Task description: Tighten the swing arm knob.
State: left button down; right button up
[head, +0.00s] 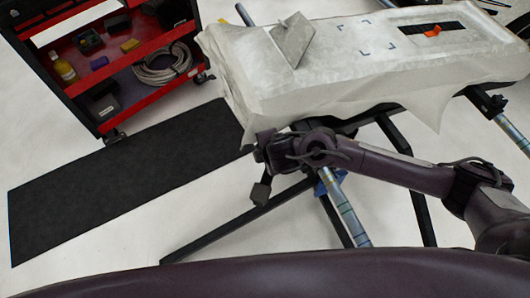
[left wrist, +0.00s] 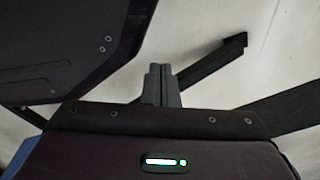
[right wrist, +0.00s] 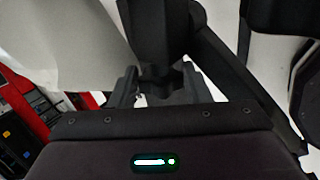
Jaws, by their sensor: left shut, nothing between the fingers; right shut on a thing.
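The swing arm knob (right wrist: 163,82) is a small black faceted piece in the right wrist view, below a larger dark part. My right gripper (right wrist: 170,90) is shut on it, with one finger on each side. In the head view my right gripper (head: 268,152) is just below the front edge of the draped table; the knob cannot be made out clearly there. My left gripper (left wrist: 161,84) is shut and empty in the left wrist view, with its fingertips together, and does not show in the head view.
The table (head: 330,80) is draped in pale vinyl, with a grey flat piece (head: 293,40) and an orange item (head: 432,31) on top. Its stand legs (head: 345,212) spread below. A red tool cart (head: 110,65) and black mat (head: 120,175) are at left.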

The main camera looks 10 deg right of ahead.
pick_arm(q)
jog(key=shift+w+d+r, duration=0.2)
jog(key=shift+w+r, duration=0.05)
jog(key=shift+w, duration=0.5)
pick_arm(e)
jog(key=o, duration=1)
jog(key=shift+s+f, duration=0.1)
